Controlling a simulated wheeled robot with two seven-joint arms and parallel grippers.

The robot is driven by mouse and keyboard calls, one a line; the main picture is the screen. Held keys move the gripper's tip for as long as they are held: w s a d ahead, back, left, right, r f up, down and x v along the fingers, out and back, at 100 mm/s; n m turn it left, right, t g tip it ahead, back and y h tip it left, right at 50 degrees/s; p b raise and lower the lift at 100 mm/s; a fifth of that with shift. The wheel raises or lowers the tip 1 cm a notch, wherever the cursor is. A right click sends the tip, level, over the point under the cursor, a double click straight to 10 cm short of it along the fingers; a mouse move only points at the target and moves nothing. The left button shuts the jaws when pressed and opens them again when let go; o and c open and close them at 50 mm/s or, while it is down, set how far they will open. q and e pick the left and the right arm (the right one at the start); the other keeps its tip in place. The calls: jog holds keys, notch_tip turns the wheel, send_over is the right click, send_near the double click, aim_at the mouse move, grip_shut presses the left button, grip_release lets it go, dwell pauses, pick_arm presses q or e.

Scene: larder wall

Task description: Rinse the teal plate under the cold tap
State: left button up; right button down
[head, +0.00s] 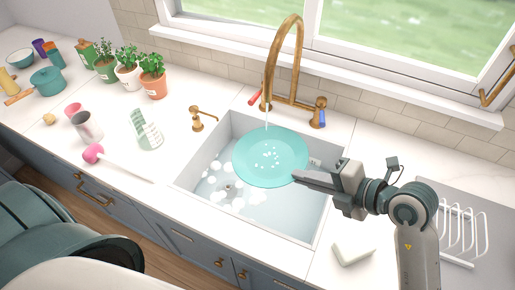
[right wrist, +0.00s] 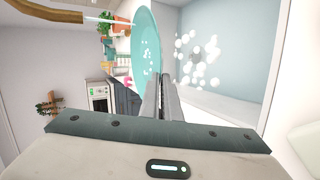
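The teal plate (head: 270,157) is held over the sink, with white suds or droplets on its face. A thin stream of water (head: 266,117) falls from the brass tap (head: 285,52) onto the plate's far part. The tap has a red handle (head: 255,95) on its left and a blue handle (head: 319,112) on its right. My right gripper (head: 299,178) is shut on the plate's near right rim. In the right wrist view, the fingers (right wrist: 165,95) are close together at the edge of the plate (right wrist: 147,48). My left gripper is out of view.
The sink (head: 186,178) has foam patches in its basin. A white block (head: 352,252) lies on the counter to the right, near a white dish rack (head: 462,232).

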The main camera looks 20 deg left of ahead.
jog(key=shift+s+d+p, duration=0.15)
jog(key=shift+s+d, duration=0.2)
jog(key=shift+d, duration=0.3)
jog(key=shift+s+d+p, duration=0.2)
jog(key=shift+s+d, duration=0.15)
jog(key=shift+d, duration=0.25)
jog(key=shift+s+d+p, duration=0.15)
jog(key=shift+s+d, duration=0.2)
jog(key=shift+d, duration=0.3)
jog(key=shift+r, duration=0.15)
jog(key=s+d+r+p, duration=0.2)
jog(key=d+r+p, duration=0.2)
jog(key=shift+s+d+p, duration=0.2)
jog(key=shift+p, duration=0.1)
dwell(0.6)
jog(key=shift+f, duration=0.1)
dwell(0.7)
